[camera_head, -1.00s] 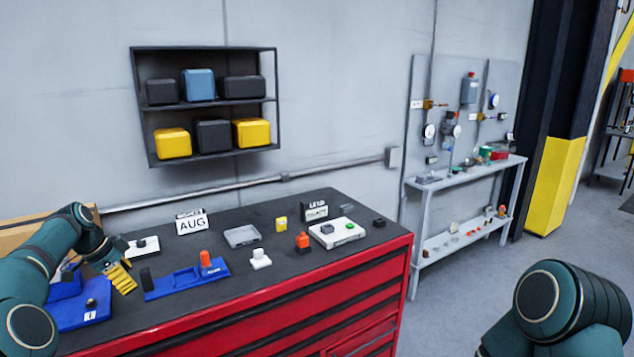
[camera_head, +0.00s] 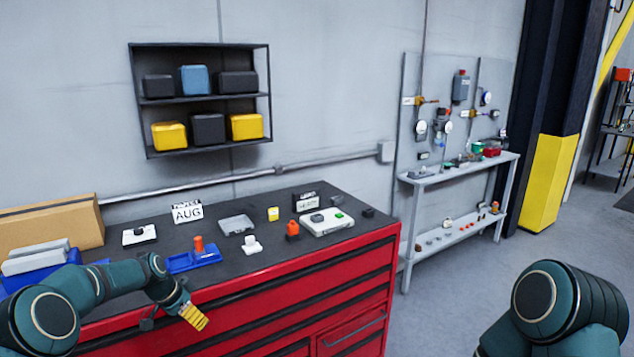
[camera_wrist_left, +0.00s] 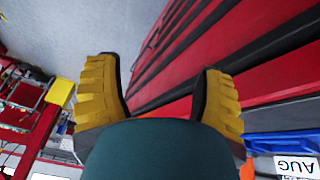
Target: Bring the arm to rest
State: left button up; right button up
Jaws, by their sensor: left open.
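My left arm comes in from the left in the head view. Its gripper (camera_head: 196,314), with yellow ridged fingers, hangs in front of the red tool cabinet (camera_head: 270,310), near the bench's front edge and apart from the objects on top. In the left wrist view the two yellow fingers (camera_wrist_left: 160,100) stand wide apart with nothing between them. Behind them show red drawer fronts and the grey floor. My right arm (camera_head: 560,310) shows only as a dark green link at the lower right; its gripper is out of view.
On the bench top (camera_head: 290,228) stand a blue fixture (camera_head: 195,258) with an orange knob, a white block (camera_head: 252,245), a grey tray (camera_head: 236,225), an orange-topped part (camera_head: 292,230) and a white valve plate (camera_head: 327,222). A cardboard box (camera_head: 50,228) stands at left. The floor (camera_head: 450,300) at right is clear.

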pick_arm(q)
jog(key=s+d+f+n+b, duration=0.25)
jog(key=s+d+f, duration=0.45)
jog(key=d+f, duration=0.4)
jog(key=s+d+f+n, duration=0.2)
jog(key=s+d+f, duration=0.1)
jog(key=s, duration=0.5)
jog(key=s+d+f+n+b, duration=0.1)
jog(key=s+d, duration=0.3)
jog(key=s, duration=0.5)
jog(key=s+d+f+n, duration=0.4)
jog(key=s, duration=0.5)
jog(key=shift+d+f+g+b, duration=0.25)
jog(key=shift+f+g+b, duration=0.05)
jog(key=shift+b, duration=0.1)
